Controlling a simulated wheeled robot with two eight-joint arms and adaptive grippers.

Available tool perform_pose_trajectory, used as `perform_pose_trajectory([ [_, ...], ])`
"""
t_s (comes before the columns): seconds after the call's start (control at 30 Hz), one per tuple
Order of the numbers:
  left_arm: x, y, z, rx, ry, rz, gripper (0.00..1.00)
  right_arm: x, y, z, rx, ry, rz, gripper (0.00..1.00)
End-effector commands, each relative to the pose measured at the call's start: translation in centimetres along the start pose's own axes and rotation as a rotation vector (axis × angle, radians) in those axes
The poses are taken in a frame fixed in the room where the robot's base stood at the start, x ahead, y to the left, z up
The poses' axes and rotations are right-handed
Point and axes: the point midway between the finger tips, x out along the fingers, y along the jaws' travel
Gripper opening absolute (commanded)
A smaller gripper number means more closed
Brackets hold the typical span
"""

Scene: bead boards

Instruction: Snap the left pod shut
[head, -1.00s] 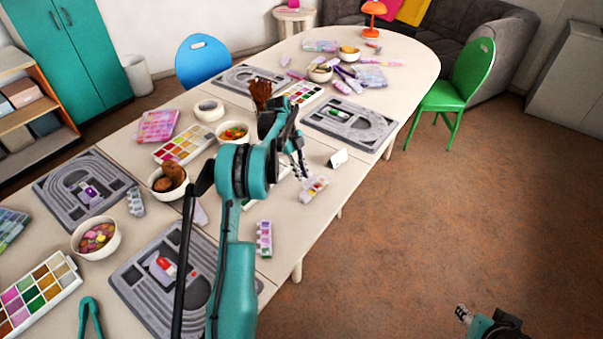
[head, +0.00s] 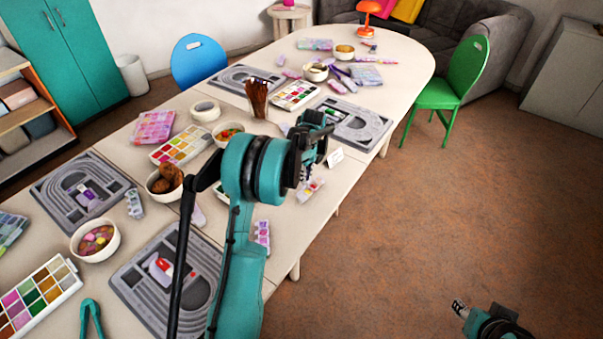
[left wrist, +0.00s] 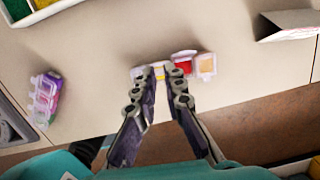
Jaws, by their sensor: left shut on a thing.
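A small pod strip (head: 312,189) lies near the table's right edge in the head view, partly covered by my left arm. In the left wrist view the strip (left wrist: 160,71) shows a red pod (left wrist: 182,64) and, at its right end, a pale clear piece (left wrist: 206,66) that looks like an open lid. My left gripper (left wrist: 157,84) has its fingertips on either side of the strip's left part and is shut on it.
A second pod strip (head: 262,235) lies nearer on the table; it also shows at left in the wrist view (left wrist: 45,98). A white folded card (head: 335,158) stands close by. Grey bead boards (head: 128,278), bowls (head: 95,257) and color trays (head: 180,158) crowd the left side.

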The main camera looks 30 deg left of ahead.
Motion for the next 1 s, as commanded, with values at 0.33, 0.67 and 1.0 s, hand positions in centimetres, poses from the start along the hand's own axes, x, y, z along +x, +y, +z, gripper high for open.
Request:
perform_pose_trajectory([
  [0.33, 0.6, -0.1, -2.5, 0.005, -0.331, -0.002, 0.0, 1.2, 0.0, 0.8, 0.0, 0.0, 0.0, 0.4],
  [0.67, 1.7, -0.1, -4.4, 0.003, -0.643, -0.002, 0.0, 3.3, 0.0, 2.3, 0.0, 0.0, 0.0, 0.4],
  [1.0, 3.0, -0.1, -5.9, 0.002, -0.964, -0.002, 0.0, 4.3, 0.0, 3.1, 0.0, 0.0, 0.0, 0.4],
])
